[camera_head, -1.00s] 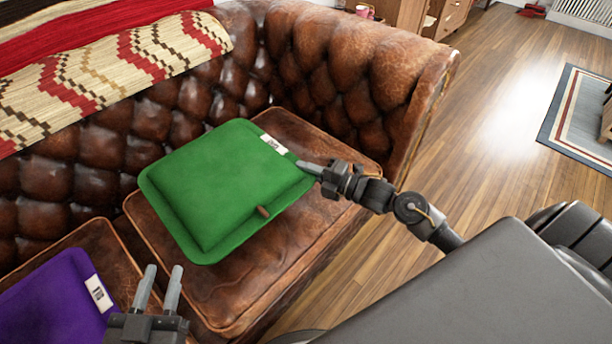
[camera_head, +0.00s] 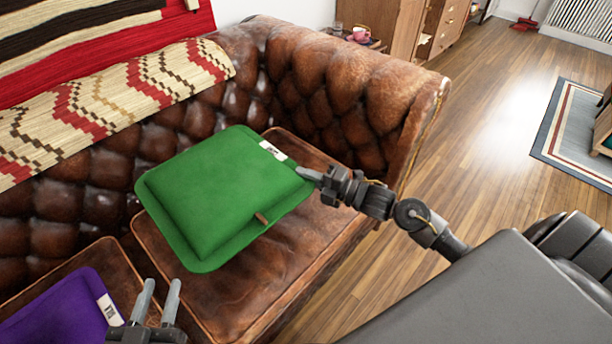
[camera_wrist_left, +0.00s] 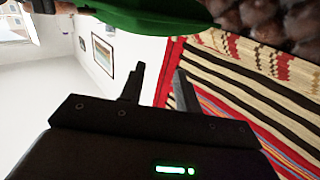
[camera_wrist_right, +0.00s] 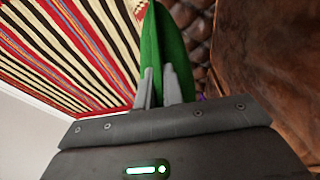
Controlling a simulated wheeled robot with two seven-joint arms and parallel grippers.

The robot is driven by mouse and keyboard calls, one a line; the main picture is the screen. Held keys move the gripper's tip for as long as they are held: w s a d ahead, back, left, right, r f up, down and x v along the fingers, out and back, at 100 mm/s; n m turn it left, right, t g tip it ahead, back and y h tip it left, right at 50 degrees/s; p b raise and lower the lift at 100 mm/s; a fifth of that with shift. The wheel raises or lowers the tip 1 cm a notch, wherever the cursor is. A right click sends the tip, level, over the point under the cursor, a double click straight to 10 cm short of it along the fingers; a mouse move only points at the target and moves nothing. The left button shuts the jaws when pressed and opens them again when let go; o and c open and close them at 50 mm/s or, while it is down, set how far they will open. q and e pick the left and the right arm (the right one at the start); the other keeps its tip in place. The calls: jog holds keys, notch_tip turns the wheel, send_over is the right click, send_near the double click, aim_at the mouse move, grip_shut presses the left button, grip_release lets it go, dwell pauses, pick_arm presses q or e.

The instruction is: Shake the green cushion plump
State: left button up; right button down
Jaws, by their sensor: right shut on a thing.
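The green cushion (camera_head: 220,190) is held above the brown leather seat, with a white label near its upper right corner and a small brown tab at its lower edge. My right gripper (camera_head: 312,174) is shut on the cushion's right edge; in the right wrist view the green edge (camera_wrist_right: 152,50) stands between its fingers. My left gripper (camera_head: 158,300) is open and empty, below and left of the cushion, near the purple cushion. In the left wrist view my left gripper's fingers (camera_wrist_left: 155,88) are apart with nothing between them, and the green cushion (camera_wrist_left: 150,14) shows at the top.
The tufted leather sofa (camera_head: 340,105) surrounds the cushion at its back and right arm. A purple cushion (camera_head: 62,318) with a white label lies on the left seat. A patterned throw (camera_head: 110,95) covers the backrest. Open wooden floor (camera_head: 480,150) lies to the right.

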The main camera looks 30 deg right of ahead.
notch_tip(320, 180, up, 8)
jog(key=p, duration=0.6)
jog(key=shift+f+p, duration=0.25)
jog(key=shift+p, duration=0.05)
notch_tip(320, 180, down, 8)
jog(key=b, duration=0.6)
jog(key=shift+r, duration=0.1)
notch_tip(320, 180, up, 8)
jog(key=p, duration=0.7)
notch_tip(320, 180, down, 8)
jog(key=b, duration=0.6)
notch_tip(320, 180, up, 8)
jog(key=p, duration=0.7)
notch_tip(320, 180, down, 8)
jog(key=b, duration=0.6)
jog(key=shift+r, duration=0.2)
